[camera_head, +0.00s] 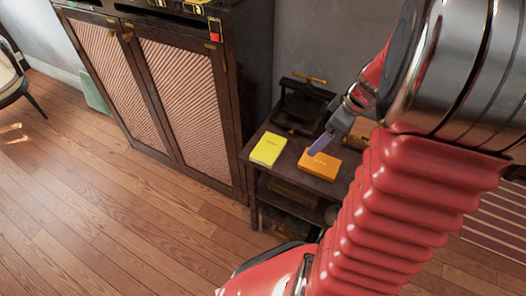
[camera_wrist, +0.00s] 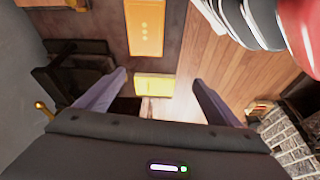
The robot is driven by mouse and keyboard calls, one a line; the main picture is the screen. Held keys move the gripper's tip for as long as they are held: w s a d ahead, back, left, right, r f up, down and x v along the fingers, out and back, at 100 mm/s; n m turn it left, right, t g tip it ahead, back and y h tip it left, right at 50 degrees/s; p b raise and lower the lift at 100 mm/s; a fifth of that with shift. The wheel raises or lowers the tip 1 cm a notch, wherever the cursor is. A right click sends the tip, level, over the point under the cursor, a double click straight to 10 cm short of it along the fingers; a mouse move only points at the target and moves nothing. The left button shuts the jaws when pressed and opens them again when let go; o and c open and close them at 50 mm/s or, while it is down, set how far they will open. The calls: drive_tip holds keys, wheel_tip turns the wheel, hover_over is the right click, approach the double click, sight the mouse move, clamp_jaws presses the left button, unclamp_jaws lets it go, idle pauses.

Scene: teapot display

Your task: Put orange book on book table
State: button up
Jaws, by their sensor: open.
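The orange book (camera_head: 319,163) lies flat on the small dark wooden table (camera_head: 298,176), to the right of a yellow book (camera_head: 268,149). My gripper (camera_head: 318,147) is open and empty, and in the head view its finger shows just over the orange book's left part. In the wrist view the orange book (camera_wrist: 145,27) is at the top, beyond the fingertips. The yellow book (camera_wrist: 155,86) shows there between the two spread fingers (camera_wrist: 160,78). I cannot tell the exact height of the fingers above the table.
A dark book press (camera_head: 300,104) with a brass handle stands at the back of the table. A tall cabinet (camera_head: 175,85) with lattice doors stands to the left. The wooden floor (camera_head: 110,215) in front is clear. My red arm hides the table's right side.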

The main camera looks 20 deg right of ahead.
drive_tip(key=s+a+r+m, duration=0.2)
drive_tip(key=s+a+r, duration=0.1)
drive_tip(key=a, duration=0.5)
drive_tip(key=s+a+r+m+t+h, duration=0.1)
drive_tip(key=s+a+r+m, duration=0.1)
drive_tip(key=a+r, duration=0.4)
drive_tip(key=s+a+r+m+t+h, duration=0.1)
drive_tip(key=s+a+r+m, duration=0.1)
drive_tip(key=a+r, duration=0.3)
drive_tip(key=s+a, duration=0.1)
drive_tip(key=a, duration=0.3)
drive_tip(key=shift+s+a, duration=0.3)
drive_tip(key=shift+a, duration=0.1)
